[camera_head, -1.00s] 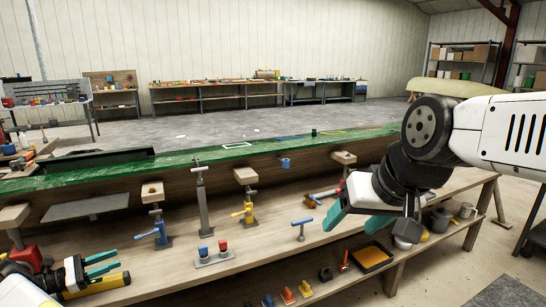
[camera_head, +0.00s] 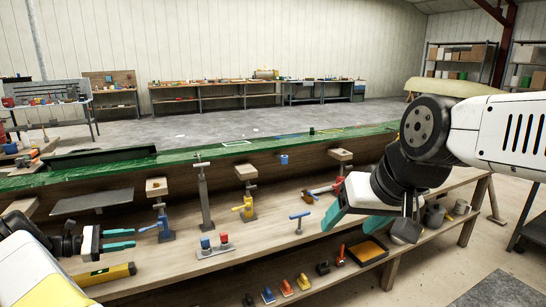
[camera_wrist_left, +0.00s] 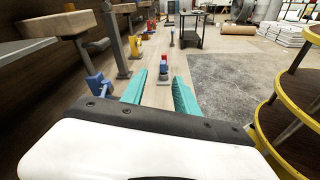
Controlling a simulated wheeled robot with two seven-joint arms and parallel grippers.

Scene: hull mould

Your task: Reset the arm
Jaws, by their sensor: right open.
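My left gripper (camera_head: 118,239) is at the lower left of the head view, over the near left part of the wooden bench. Its two teal fingers are apart with nothing between them. They also show apart and empty in the left wrist view (camera_wrist_left: 160,92). My right gripper (camera_head: 352,215) hangs at the right of the head view, above the front of the bench. Its teal fingers are apart, and nothing shows held in them.
The wooden bench (camera_head: 262,228) carries a blue clamp (camera_head: 163,228), a yellow clamp (camera_head: 246,208) and a block with red and blue knobs (camera_head: 214,250). A yellow level (camera_head: 105,276) lies just below my left gripper. A green-topped hull mould (camera_head: 230,150) runs behind.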

